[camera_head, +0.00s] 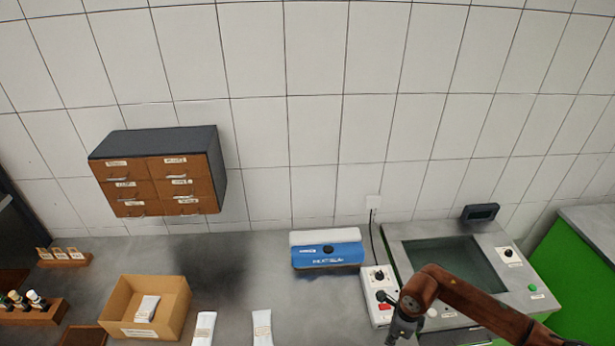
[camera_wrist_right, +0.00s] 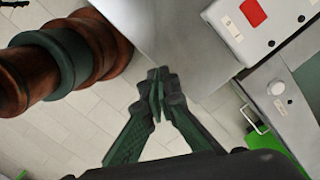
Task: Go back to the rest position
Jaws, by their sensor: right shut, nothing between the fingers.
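My right gripper (camera_head: 392,338) hangs at the bottom of the head view, at the end of my brown arm that comes in from the right. It is beside the lower end of the white control box. In the right wrist view the green fingers (camera_wrist_right: 158,88) meet at their tips, shut with nothing between them. Below them the edge of the grey bench and the tiled floor show. My left gripper is in neither view.
The control box (camera_head: 377,276) and the testbench (camera_head: 403,262) are close to my right arm. A blue-and-white box (camera_head: 327,255), a cardboard box (camera_head: 180,294) and two white packets (camera_head: 204,328) are on the bench. Drawers (camera_head: 212,160) hang on the wall. The bench centre is clear.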

